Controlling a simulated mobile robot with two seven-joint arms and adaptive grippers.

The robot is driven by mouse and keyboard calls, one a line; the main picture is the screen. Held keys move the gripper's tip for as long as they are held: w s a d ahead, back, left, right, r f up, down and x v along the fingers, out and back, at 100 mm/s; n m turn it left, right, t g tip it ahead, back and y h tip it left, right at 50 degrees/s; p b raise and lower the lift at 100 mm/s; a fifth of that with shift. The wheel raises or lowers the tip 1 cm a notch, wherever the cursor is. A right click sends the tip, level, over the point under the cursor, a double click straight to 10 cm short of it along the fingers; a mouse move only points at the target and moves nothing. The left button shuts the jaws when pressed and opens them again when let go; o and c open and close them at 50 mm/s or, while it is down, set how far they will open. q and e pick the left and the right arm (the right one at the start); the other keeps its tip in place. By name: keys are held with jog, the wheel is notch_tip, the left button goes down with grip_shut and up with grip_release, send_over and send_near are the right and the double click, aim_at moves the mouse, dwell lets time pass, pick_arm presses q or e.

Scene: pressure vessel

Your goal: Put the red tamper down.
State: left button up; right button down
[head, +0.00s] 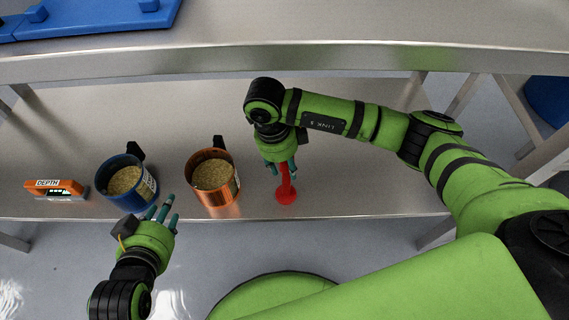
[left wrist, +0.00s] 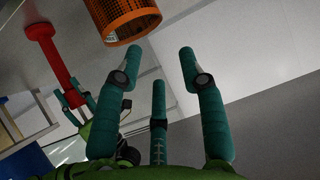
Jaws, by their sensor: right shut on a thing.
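The red tamper (head: 286,190) stands near the front edge of the lower steel shelf, with its round foot down, right of the copper pot. Its foot looks to be on or very close to the shelf; I cannot tell which. My right gripper (head: 281,168) is shut on the tamper's upper shaft. The tamper also shows at the upper left of the left wrist view (left wrist: 55,60). My left gripper (head: 162,212) is empty and open, in front of the shelf edge near the blue pot. Its spread fingers show in the left wrist view (left wrist: 165,75).
A copper pot (head: 223,196) and a blue pot (head: 141,199), both filled with grainy tan material, stand on the lower shelf (head: 350,190). An orange depth gauge (head: 58,187) is at far left. The upper shelf edge (head: 300,58) runs behind. Bare shelf lies right of the tamper.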

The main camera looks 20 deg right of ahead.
pick_arm(q)
jog(key=shift+w+d+r, duration=0.1)
jog(key=shift+w+r, duration=0.1)
jog(key=shift+r, duration=0.1)
pick_arm(e)
jog(key=c, duration=0.8)
grip_release()
jog(key=shift+f, duration=0.1)
pick_arm(q)
jog(key=shift+w+d+r+t, duration=0.1)
jog(key=shift+r+t, duration=0.1)
jog(key=shift+t, duration=0.1)
pick_arm(e)
jog(key=shift+o, duration=0.2)
